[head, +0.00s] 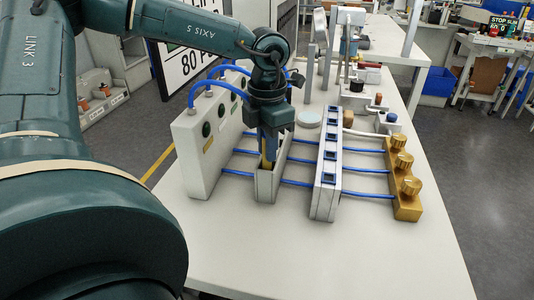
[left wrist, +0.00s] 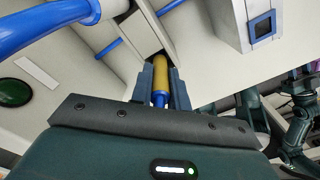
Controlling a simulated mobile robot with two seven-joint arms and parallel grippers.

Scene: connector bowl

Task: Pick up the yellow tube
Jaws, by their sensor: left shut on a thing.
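The yellow tube (head: 267,161) stands upright below my left gripper (head: 269,148) in the head view. Its lower end is inside the opening of a narrow grey holder (head: 266,188), so how deep it sits is hidden. In the left wrist view the yellow tube (left wrist: 161,69) has a blue end towards me and lies between the two fingers of my left gripper (left wrist: 161,88). The left gripper is shut on the tube. My right gripper does not show in either view.
A panel with round dark ports (head: 197,158) stands left of the holder. A grey block with blue square sockets (head: 326,180) and a golden block with knobs (head: 403,180) stand right. Blue hoses run between them. The table front (head: 330,260) is clear.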

